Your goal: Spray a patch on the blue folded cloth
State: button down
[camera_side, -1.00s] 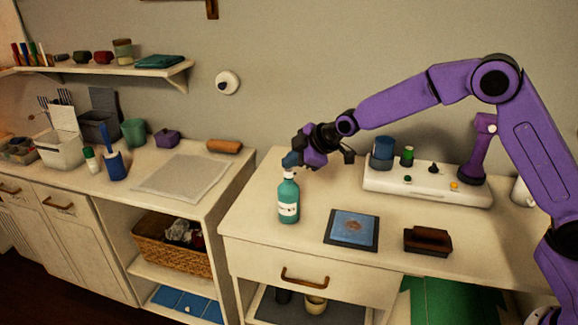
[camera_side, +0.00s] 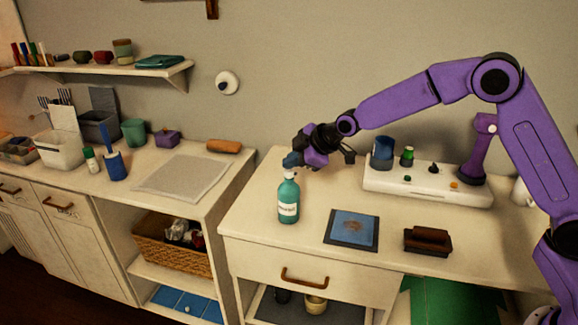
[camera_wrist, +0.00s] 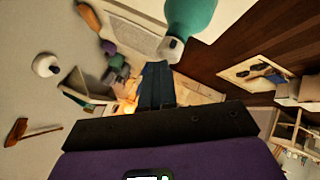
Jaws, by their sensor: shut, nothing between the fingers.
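A teal spray bottle (camera_side: 288,203) with a white label stands upright on the near worktop. Its upper body and nozzle also show at the top of the wrist view (camera_wrist: 193,14). The blue folded cloth (camera_side: 343,222) lies flat on a dark mat (camera_side: 374,243) to the right of the bottle, with a brownish patch near its middle.
A dark brown brush-like block (camera_side: 428,241) lies right of the cloth. A white unit (camera_side: 430,188) with a blue cup and knobs stands behind. The left counter holds a grey mat (camera_side: 184,178) and containers. The worktop's front edge is close to the bottle.

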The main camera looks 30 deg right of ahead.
aim_at(292, 171)
jog(key=shift+r, duration=3)
jog(key=shift+r, duration=0.1)
